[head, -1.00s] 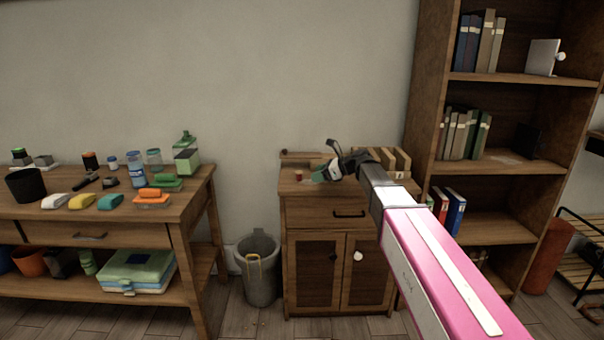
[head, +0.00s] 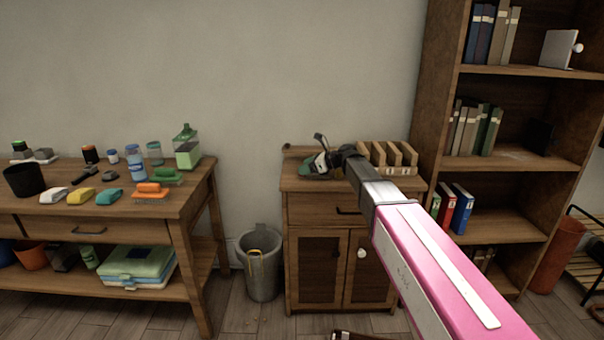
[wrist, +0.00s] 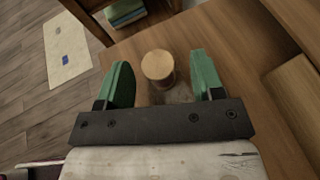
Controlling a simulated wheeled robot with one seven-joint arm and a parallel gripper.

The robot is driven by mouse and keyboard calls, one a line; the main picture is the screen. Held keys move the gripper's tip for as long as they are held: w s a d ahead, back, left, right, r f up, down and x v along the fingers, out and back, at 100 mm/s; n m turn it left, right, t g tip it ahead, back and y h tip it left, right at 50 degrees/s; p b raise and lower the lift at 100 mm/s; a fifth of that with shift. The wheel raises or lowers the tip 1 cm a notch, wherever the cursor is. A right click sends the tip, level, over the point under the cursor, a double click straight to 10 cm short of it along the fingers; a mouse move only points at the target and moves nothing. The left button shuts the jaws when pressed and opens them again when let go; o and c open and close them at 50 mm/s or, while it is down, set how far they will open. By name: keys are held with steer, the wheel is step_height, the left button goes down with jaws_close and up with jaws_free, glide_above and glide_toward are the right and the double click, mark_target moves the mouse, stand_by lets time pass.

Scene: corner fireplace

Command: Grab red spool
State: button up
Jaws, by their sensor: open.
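A round, tan-topped piece (wrist: 158,66), which looks like the end of the spool, stands on the cabinet top between my fingertips in the wrist view. No red shows on it from above. My gripper (wrist: 160,78) is open, with one green finger on each side of the piece and a gap on both sides. In the head view my gripper (head: 314,168) is low over the left part of the cabinet top (head: 296,184) and hides the spool there. I cannot tell how far down the fingers reach beside it.
A wooden file holder (head: 389,160) stands on the cabinet to the right of my gripper. A tall bookshelf (head: 438,100) rises further right.

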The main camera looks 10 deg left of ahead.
mark_target(298, 176)
steer(key=x, duration=0.4)
steer(key=shift+f, duration=0.1)
steer(key=shift+s+d, duration=0.1)
steer(key=c, duration=1)
